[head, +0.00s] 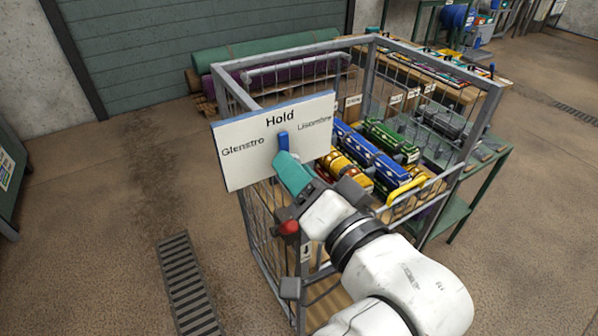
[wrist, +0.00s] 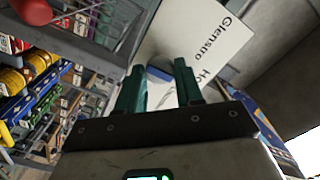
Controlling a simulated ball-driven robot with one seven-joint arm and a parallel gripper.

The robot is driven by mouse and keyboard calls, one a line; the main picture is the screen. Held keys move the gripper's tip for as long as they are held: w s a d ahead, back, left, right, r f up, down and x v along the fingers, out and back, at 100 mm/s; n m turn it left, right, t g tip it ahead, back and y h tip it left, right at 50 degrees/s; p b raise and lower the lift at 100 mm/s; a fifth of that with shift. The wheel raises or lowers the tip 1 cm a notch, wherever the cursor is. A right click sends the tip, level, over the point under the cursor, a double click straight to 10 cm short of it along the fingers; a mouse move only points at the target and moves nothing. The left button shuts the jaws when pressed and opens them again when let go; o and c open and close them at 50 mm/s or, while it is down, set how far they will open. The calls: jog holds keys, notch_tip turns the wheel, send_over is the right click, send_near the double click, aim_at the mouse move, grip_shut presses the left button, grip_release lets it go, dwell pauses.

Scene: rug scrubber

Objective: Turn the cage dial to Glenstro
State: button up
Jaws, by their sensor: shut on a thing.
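The white dial board (head: 235,170) is fixed to the near upper side of the wire cage (head: 425,50). It reads Glenstro at left, Hold at top and a partly blurred word at right. The blue cage dial (head: 283,139) stands nearly upright, its visible end pointing up towards Hold. My gripper (head: 280,159), with teal fingers, is shut on the dial's lower part, which the fingers hide in the head view. In the wrist view a bit of the blue dial (wrist: 160,73) shows between the fingers (wrist: 159,68), and the board (wrist: 205,40) lies behind them.
The cage holds blue, green and yellow rolled bundles (head: 370,150). A red knob (head: 289,227) shows just below my gripper. A green table (head: 480,165) stands close at the cage's right. Rolled rugs (head: 260,50) lie behind. The floor at left is clear around a drain grate (head: 188,285).

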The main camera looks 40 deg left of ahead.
jog(key=shift+f+n, duration=0.1)
jog(key=shift+n, duration=0.3)
jog(key=shift+n+b, duration=2.1)
jog(key=shift+n, duration=2.4)
jog(key=o, duration=1)
jog(key=shift+d, duration=0.1)
jog(key=shift+p+v, duration=2.05)
jog(key=shift+v, duration=3.3)
